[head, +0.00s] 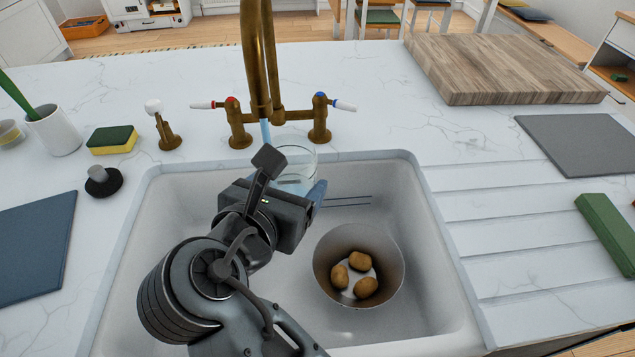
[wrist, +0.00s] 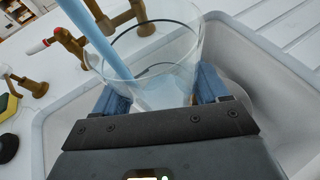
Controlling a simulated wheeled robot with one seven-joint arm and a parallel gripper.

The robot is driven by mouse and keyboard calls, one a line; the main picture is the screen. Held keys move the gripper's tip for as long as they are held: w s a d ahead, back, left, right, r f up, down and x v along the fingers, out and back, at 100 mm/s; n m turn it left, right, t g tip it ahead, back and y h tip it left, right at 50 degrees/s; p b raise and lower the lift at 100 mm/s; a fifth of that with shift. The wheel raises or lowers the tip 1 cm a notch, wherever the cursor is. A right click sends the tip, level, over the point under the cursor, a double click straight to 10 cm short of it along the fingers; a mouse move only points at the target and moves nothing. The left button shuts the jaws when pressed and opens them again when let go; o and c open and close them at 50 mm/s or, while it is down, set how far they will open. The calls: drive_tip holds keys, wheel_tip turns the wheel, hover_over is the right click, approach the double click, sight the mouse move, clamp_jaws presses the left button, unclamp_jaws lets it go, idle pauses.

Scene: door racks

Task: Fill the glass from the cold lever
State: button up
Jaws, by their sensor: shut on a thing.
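The clear glass (head: 299,160) is over the back of the sink, under the spout of the brass tap (head: 257,60). My gripper (head: 301,187) is shut on it; in the wrist view the blue fingers (wrist: 160,92) sit on either side of the glass (wrist: 185,45). A pale blue stream of water (wrist: 95,40) runs from the spout into the glass, and some water shows low inside. The blue-marked cold lever (head: 341,105) points right and slightly toward me. The red-marked lever (head: 203,105) points left. My arm hides part of the glass in the head view.
A pot (head: 396,262) with several potatoes stands in the sink (head: 437,285), right of my arm. A sponge (head: 112,140), black stopper (head: 103,181) and brass dispenser (head: 165,130) stand left of the basin. A wooden board (head: 505,65) lies at the back right.

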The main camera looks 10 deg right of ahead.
drive_tip(key=shift+w+a+p, duration=0.25)
drive_tip(key=shift+w+a, duration=0.15)
drive_tip(key=shift+a, duration=0.2)
drive_tip(key=shift+w+a+p, duration=0.25)
drive_tip(key=shift+w+a, duration=0.1)
drive_tip(key=shift+a, duration=0.25)
idle(4.7)
drive_tip(key=s+d, duration=0.1)
drive_tip(key=d, duration=0.1)
drive_tip(key=s+d, duration=0.2)
drive_tip(key=s+d+p, duration=0.1)
drive_tip(key=d, duration=0.2)
drive_tip(key=shift+s+d, duration=0.1)
drive_tip(key=shift+s, duration=0.15)
idle(0.4)
